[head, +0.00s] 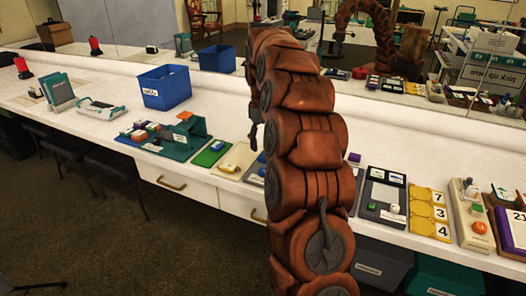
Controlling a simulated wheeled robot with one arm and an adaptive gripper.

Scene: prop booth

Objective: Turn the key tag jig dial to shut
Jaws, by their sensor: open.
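I cannot tell for sure which item is the key tag jig. A beige board (461,228) at the right of the counter carries a round orange knob (480,227) and a green block. A dark grey board (374,212) right of my arm carries small labels and a white piece. The labels are too small to read, and no dial setting can be made out. My gripper (253,132) shows only as a dark part at the left edge of my arm, above the counter and apart from these boards. My arm hides the counter's middle.
A long white counter (45,103) runs along a mirror. Yellow number cards (428,211) lie right. Dark chairs (115,165) stand in front at left.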

